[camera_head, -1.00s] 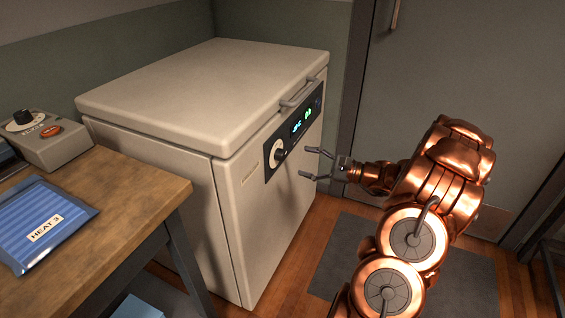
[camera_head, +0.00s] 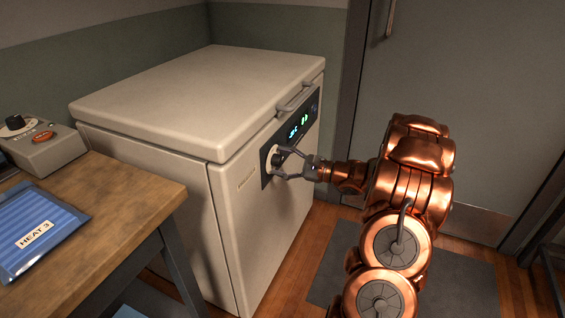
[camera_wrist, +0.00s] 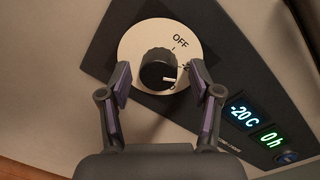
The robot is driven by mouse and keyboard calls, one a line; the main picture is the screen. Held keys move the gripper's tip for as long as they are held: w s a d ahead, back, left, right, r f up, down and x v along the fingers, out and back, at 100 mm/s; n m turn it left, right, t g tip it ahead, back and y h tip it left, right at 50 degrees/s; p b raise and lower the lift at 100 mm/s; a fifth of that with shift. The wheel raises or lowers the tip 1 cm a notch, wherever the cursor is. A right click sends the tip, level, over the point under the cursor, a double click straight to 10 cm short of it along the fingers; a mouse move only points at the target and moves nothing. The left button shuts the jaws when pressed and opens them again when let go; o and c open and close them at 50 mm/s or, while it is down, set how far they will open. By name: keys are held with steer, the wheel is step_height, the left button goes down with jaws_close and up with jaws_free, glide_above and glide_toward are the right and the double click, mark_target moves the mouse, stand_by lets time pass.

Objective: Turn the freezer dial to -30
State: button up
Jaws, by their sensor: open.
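The white chest freezer (camera_head: 245,180) stands in the middle of the head view with its lid shut. Its dark control panel (camera_head: 291,137) is on the front. The black freezer dial (camera_wrist: 158,70) sits on a pale round plate (camera_wrist: 136,38) marked OFF. The dial's white pointer line faces right in the wrist view; the mark beside it is partly hidden by a finger. The display (camera_wrist: 242,116) reads -20 C, with 0 h beside it. My gripper (camera_wrist: 160,85) is open, its fingertips on either side of the dial. I cannot tell whether they touch it.
A wooden table (camera_head: 120,205) stands at the left with a blue HEAT 3 packet (camera_head: 38,232) and a grey control box (camera_head: 40,145). The freezer handle (camera_head: 296,97) juts out above the panel. A grey door (camera_head: 470,110) is behind my arm.

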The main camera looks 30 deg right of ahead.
steer(key=shift+c, duration=0.4)
steer(key=c, duration=1.1)
steer(key=m+p, duration=0.1)
steer(key=p, duration=0.1)
steer(key=shift+r+p, duration=0.2)
steer(key=shift+p, duration=0.2)
steer(key=shift+m+p, duration=0.5)
steer(key=shift+p, duration=0.45)
steer(key=m+p, duration=0.4)
steer(key=p, duration=0.3)
steer(key=m+p, duration=0.3)
steer(key=shift+s+a+f+m+t, duration=0.1)
steer(key=shift+m+t, duration=0.2)
steer(key=shift+m, duration=0.1)
steer(key=shift+f+m+p, duration=0.15)
steer(key=shift+m+p, duration=0.8)
steer(key=shift+m, duration=0.25)
